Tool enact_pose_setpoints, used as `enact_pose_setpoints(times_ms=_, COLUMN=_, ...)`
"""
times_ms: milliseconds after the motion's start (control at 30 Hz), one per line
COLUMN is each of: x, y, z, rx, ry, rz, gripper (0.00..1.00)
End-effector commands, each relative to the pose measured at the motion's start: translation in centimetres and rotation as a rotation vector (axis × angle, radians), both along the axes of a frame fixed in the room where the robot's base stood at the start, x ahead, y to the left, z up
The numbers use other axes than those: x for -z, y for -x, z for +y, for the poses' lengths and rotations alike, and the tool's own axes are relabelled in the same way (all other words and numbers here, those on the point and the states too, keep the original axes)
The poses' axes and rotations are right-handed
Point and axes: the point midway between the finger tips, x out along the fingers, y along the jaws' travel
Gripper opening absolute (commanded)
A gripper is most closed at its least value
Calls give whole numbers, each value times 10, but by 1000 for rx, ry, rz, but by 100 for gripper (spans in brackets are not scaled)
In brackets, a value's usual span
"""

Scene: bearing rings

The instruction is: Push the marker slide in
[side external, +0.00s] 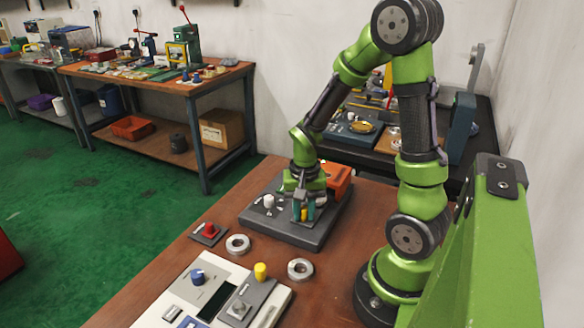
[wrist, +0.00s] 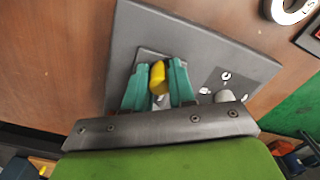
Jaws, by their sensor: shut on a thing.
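My gripper (side external: 303,208) is low over a dark grey base plate (side external: 285,233), fingers pointing down. Its teal fingers are shut on a small yellow piece (side external: 304,214). In the wrist view the yellow piece (wrist: 158,77) stands between the fingertips (wrist: 160,70), over a small grey plate on the dark base (wrist: 205,40). I cannot tell for certain whether the yellow piece is the marker slide's handle. The fingers hide its lower part and the slide's travel.
A white knob (side external: 268,201) stands on the base to the left of my gripper, and an orange block (side external: 338,179) behind it. Metal rings (side external: 237,244) (side external: 300,268), a red-knobbed plate (side external: 209,232) and a white control panel (side external: 180,303) lie in front.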

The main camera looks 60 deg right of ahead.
Motion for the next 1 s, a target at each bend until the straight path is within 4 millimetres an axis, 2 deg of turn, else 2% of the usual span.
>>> enact_pose_setpoints(times_ms=1000, x=-1, y=-1, z=-63, rx=2, ry=3, rz=-3, gripper=2)
